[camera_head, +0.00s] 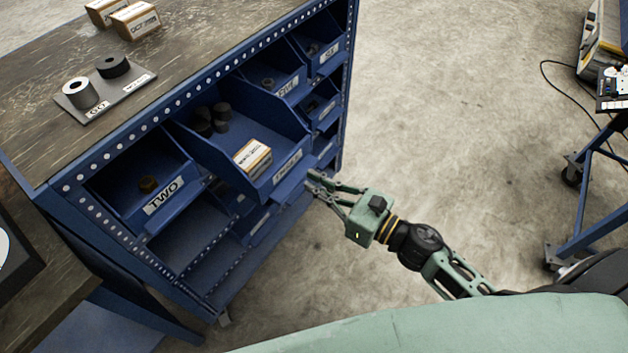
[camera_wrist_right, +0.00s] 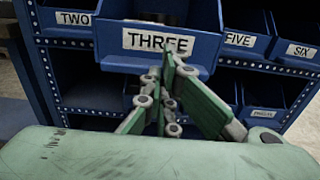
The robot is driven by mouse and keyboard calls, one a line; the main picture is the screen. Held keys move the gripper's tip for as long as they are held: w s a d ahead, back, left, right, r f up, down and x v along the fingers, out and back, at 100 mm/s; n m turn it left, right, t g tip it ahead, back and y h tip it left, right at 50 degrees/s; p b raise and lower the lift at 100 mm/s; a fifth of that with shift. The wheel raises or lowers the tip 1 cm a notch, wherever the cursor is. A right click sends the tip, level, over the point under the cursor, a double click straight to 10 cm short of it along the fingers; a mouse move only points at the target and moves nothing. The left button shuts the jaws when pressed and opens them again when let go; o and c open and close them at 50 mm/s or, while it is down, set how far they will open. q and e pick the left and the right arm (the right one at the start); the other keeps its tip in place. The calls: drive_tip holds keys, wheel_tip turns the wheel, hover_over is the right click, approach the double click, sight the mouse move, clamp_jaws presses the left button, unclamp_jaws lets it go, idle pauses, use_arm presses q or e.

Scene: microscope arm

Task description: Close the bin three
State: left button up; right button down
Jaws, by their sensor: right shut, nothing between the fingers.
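The bin three (camera_head: 231,150) is a blue bin pulled out of the blue shelf unit in the head view, sticking out past its neighbours. It holds several dark cylinders (camera_head: 209,119) and a small labelled box (camera_head: 252,158). Its THREE label (camera_wrist_right: 158,40) faces the camera in the right wrist view. My right gripper (camera_head: 313,181) is shut and empty, just in front of the bin's front face. In the right wrist view its fingertips (camera_wrist_right: 168,62) overlap the lower edge of the label; I cannot tell whether they touch. My left gripper is not in view.
Bin two (camera_head: 148,186) sits to the left in the shelf, and bin five (camera_head: 272,83) to the right. The wooden top (camera_head: 49,110) carries a small tray with cylinders and boxes. A blue wheeled cart (camera_head: 583,200) stands at the far right. The floor between is clear.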

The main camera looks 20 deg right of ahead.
drive_tip(key=shift+w+a, duration=0.25)
drive_tip(key=b+x, duration=0.1)
drive_tip(key=x, duration=1.5)
drive_tip(key=shift+w+a+b, duration=0.2)
drive_tip(key=shift+w+b, duration=0.05)
drive_tip(key=shift+b, duration=0.05)
drive_tip(key=shift+r, duration=0.15)
drive_tip(key=shift+w+r, duration=0.1)
